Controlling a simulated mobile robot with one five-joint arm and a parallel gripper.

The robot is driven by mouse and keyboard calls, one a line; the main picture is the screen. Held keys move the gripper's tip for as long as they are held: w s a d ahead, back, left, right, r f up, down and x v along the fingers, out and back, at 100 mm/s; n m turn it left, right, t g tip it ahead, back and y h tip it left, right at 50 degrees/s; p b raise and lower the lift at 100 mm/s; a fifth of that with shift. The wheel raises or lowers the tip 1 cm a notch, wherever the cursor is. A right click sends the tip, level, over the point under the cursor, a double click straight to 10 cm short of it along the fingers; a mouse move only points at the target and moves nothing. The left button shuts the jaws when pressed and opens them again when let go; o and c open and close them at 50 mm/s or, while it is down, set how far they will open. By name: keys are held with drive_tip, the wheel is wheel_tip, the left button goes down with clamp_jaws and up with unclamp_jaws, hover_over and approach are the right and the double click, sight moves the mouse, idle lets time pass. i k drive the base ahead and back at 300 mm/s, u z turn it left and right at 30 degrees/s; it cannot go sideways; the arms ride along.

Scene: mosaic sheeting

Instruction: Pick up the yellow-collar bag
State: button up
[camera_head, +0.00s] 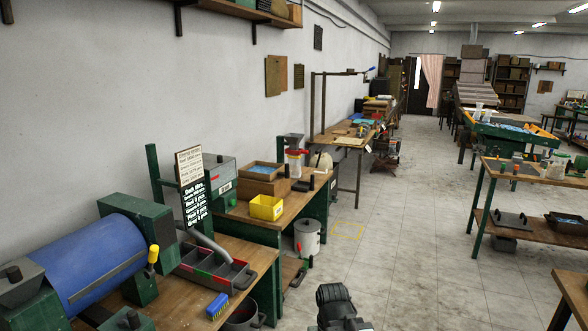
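I cannot make out a bag with a yellow collar for certain. A pale, rounded, sack-like shape (322,161) stands at the far end of the left bench, partly hidden behind a red-and-clear device; no yellow collar shows on it. A black part of my own arm (338,306) rises at the bottom centre, over the floor. No fingertips can be told apart on it, so whether my gripper is open, shut or holding something does not show.
Left benches hold a blue drum (95,262), a divided tray (213,268), a yellow bin (266,207) and a wooden box (262,180). A white bucket (307,238) stands below. A yellow outline (348,230) marks the floor. The central aisle is clear; tables line the right.

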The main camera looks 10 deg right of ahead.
sight(294, 160)
drive_tip(key=z, duration=0.8)
drive_tip(key=i, duration=7.85)
drive_tip(key=u, duration=3.9)
